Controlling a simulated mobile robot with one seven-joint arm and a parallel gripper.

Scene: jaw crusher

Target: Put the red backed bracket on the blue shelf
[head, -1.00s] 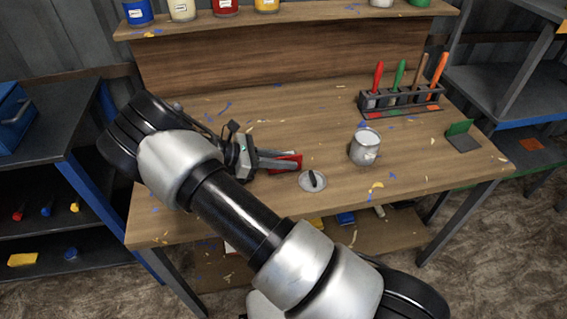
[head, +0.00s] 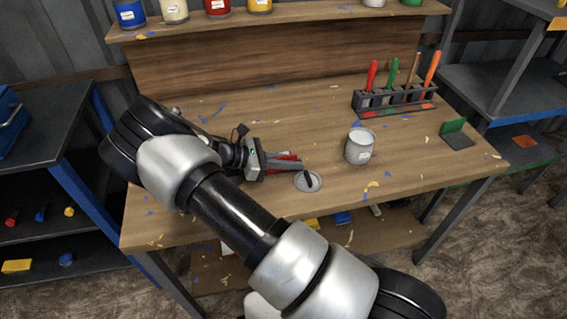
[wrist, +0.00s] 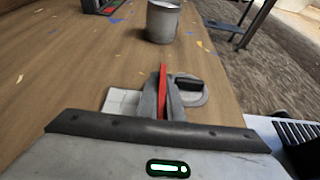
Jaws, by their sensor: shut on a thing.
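My gripper (head: 290,164) is shut on the red backed bracket (head: 287,157), low over the left middle of the workbench. In the wrist view the bracket's red plate (wrist: 163,80) stands edge-on between the fingers (wrist: 163,100). The fingers hide much of the bracket, and I cannot tell whether it touches the bench. A dark shelf board with a blue front edge (head: 499,121) is in the rack at the right. The left rack has blue posts (head: 78,190).
A round lid with a black handle (head: 308,182) lies just beyond my fingertips. A grey pot (head: 360,147), a tool holder (head: 395,103) and a green backed bracket (head: 455,135) stand farther right on the workbench (head: 230,222). Jars line the ledge above.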

